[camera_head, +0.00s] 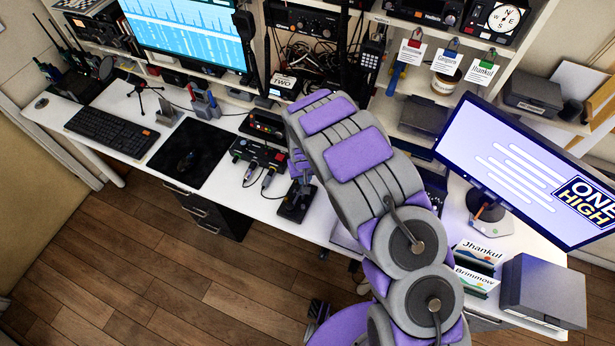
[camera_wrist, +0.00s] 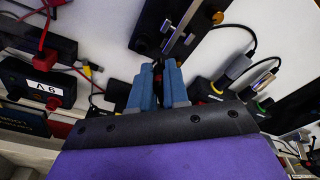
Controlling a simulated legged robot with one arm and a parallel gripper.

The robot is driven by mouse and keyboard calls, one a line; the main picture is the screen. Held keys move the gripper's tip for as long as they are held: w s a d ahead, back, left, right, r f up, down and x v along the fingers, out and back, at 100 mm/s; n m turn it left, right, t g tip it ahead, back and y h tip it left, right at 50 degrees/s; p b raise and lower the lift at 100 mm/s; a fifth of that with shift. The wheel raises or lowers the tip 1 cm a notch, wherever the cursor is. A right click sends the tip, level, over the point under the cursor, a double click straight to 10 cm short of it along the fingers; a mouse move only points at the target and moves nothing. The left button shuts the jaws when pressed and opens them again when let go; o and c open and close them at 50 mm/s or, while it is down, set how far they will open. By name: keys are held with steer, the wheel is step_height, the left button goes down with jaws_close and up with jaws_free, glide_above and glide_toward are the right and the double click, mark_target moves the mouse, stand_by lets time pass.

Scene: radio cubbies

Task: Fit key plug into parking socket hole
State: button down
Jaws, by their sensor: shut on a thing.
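In the wrist view my gripper (camera_wrist: 158,74) has its two blue-grey fingers close together, shut on a small dark thing that is mostly hidden between them; I take it to be the key plug. In the head view my gripper (camera_head: 298,165) is just right of a black socket box (camera_head: 258,152) and above the black key (camera_head: 296,205). The key's metal lever (camera_wrist: 182,28) shows just beyond the fingertips in the wrist view. The socket box (camera_wrist: 208,92) lies right of the fingers there, with a grey plug (camera_wrist: 238,66) and a silver plug (camera_wrist: 262,78) in it. I cannot tell which hole is the parking socket.
A 9V box (camera_wrist: 42,90) with red leads lies left of my fingers. Another black box (camera_head: 263,124) sits behind the socket box. A mouse mat (camera_head: 188,152) and keyboard (camera_head: 112,131) are at left, a tilted monitor (camera_head: 510,165) at right. My arm hides the desk's middle.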

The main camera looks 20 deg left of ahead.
steer(key=shift+a, duration=0.2)
steer(key=shift+d+r, duration=0.25)
steer(key=shift+d, duration=1.05)
steer(key=shift+a+f+p, duration=0.25)
steer(key=shift+a+p, duration=0.05)
steer(key=shift+p, duration=0.35)
steer(key=shift+d+r+p, duration=0.15)
steer(key=shift+d+p, duration=0.2)
steer(key=shift+d, duration=0.85)
steer(key=shift+a, duration=0.1)
steer(key=shift+a, duration=0.1)
